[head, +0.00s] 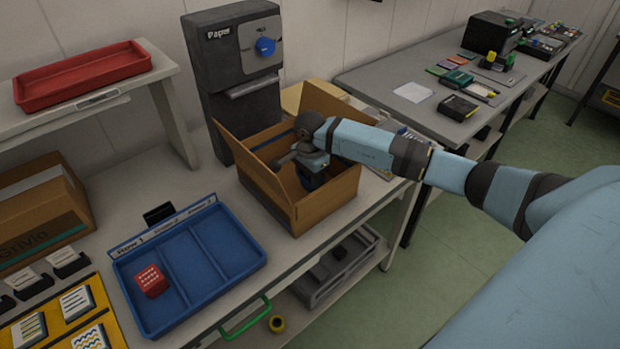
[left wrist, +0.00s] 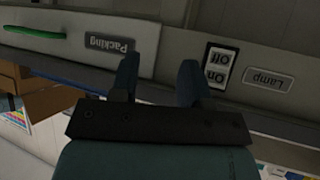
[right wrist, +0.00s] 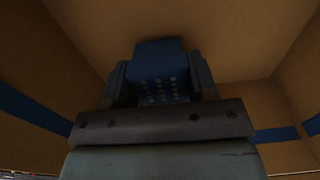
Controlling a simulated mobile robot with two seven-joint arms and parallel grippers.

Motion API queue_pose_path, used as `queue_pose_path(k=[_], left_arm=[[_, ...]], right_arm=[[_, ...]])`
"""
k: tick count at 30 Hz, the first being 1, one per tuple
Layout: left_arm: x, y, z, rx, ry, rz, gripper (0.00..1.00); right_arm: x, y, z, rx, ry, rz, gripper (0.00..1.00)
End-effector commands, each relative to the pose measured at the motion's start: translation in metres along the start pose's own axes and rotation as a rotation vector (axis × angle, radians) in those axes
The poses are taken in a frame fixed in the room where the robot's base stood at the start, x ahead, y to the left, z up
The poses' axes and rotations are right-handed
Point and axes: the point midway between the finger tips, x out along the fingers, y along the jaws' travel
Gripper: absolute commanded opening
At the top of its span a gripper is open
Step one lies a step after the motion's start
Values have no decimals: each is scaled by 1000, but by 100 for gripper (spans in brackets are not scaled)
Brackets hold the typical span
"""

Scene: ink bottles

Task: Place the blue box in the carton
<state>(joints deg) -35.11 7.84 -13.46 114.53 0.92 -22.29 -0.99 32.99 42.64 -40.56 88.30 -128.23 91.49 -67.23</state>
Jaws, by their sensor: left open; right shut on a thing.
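The open brown carton (head: 330,211) stands on the white table near its right part, in front of a dark machine. My right gripper (head: 312,181) reaches down inside it. In the right wrist view my right gripper (right wrist: 160,88) is shut on the blue box (right wrist: 158,62), which has rows of pale dots. The carton's brown inner walls (right wrist: 245,40) surround it there; I cannot tell whether the box touches the floor. My left gripper (left wrist: 160,85) is open and empty in the left wrist view, facing a table front with labels. It is not in the head view.
A blue compartment tray (head: 232,228) holding a red dotted box (head: 150,281) sits left of the carton. A dark machine with a blue knob (head: 265,46) stands behind. A red tray (head: 85,75) rests on a shelf. Another table (head: 430,85) stands at the right.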

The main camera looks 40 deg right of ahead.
Motion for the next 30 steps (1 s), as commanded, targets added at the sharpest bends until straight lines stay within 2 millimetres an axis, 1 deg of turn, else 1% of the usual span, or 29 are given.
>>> queue_pose_path(k=[1, 3, 10, 14, 15, 17, 18, 26, 28, 30], left_arm=[[-1, 0, 0, 1, 0, 0, 43], [-1, 0, 0, 1, 0, 0, 43], [0, 0, 1, 1, 0, 0, 43], [2, 0, 5, -1, -2, 0, 43], [1, 0, 3, -1, -4, 1, 43], [1, 0, 3, -1, -3, 0, 43], [1, 0, 2, -1, -2, 0, 43], [0, 0, -1, -1, 2, 0, 43], [-2, 0, -4, 0, 2, 0, 43], [-1, 0, -1, 1, 4, 0, 43]], right_arm=[[6, 0, 1, 1, -2, 1, 28], [10, 0, 0, 1, -1, 0, 28], [11, 0, 0, 0, 0, -1, 28], [16, 0, 0, 0, 0, -1, 28], [14, 0, 0, 0, 0, -1, 62], [14, 0, 0, 0, 0, 0, 76], [14, 0, 0, 0, 0, 0, 78], [12, 0, 0, 0, -1, 0, 78], [8, 0, 0, 0, -1, 0, 78], [2, -1, 0, -1, 0, -4, 78]])
